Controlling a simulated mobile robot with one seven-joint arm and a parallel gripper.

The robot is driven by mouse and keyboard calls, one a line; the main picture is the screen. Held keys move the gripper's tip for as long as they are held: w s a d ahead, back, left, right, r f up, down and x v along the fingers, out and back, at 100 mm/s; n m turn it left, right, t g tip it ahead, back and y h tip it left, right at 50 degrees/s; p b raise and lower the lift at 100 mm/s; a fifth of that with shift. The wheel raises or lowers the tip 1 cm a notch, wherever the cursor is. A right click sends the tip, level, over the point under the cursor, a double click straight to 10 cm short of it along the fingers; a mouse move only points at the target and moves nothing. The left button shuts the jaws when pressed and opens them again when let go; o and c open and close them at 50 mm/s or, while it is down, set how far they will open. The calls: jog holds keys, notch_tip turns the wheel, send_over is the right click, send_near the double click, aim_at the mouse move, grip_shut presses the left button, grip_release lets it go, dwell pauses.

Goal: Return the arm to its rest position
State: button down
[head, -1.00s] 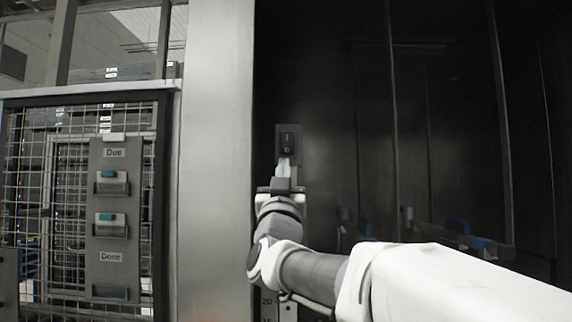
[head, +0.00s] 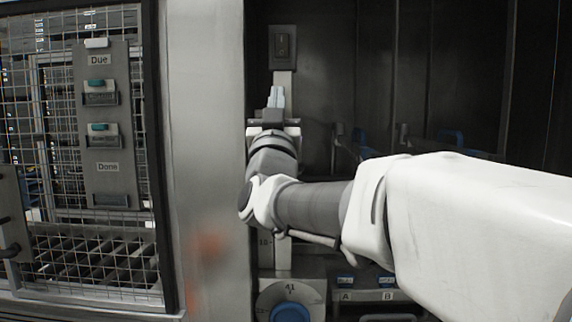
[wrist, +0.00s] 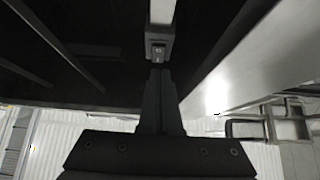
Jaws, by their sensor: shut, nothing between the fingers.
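My gripper (head: 275,97) is in front of the dark machine panel in the head view, with its fingers together and nothing between them. Its shut fingers also show in the wrist view (wrist: 159,75). A small switch box (head: 283,46) on a pale vertical strip stands just above the fingertips in the head view. It also shows beyond the fingertips in the wrist view (wrist: 159,48). The fingers appear apart from the box. My arm reaches in from the right and covers part of the panel.
A blue dial (head: 290,312) and bins marked A and B (head: 366,296) are below my arm. A metal pillar (head: 203,150) stands close on the left. Beyond it is a mesh gate (head: 40,190) with a Due/Done card board (head: 107,183).

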jog(key=s+d+f+n+g+y, duration=0.1)
jog(key=s+d+f+g, duration=0.1)
jog(key=s+f+g, duration=0.3)
jog(key=d+f+n+g+y, duration=0.1)
jog(key=d+f+g+y, duration=0.1)
jog(key=f, duration=0.6)
jog(key=s+d+f+n+g+y, duration=0.1)
jog(key=s+d+f+g, duration=0.25)
jog(key=f, duration=0.25)
jog(key=s+d+f+m+g+h, duration=0.1)
jog(key=s+d+f+g, duration=0.3)
jog(key=s+f, duration=0.5)
jog(key=s+d+f+m+g+h, duration=0.1)
jog(key=s+d+f+g, duration=0.3)
jog(key=s+f, duration=0.6)
jog(key=shift+s+d+f+m+g+h, duration=0.15)
jog(key=shift+s+m+g+h, duration=0.25)
jog(key=shift+g+h, duration=0.3)
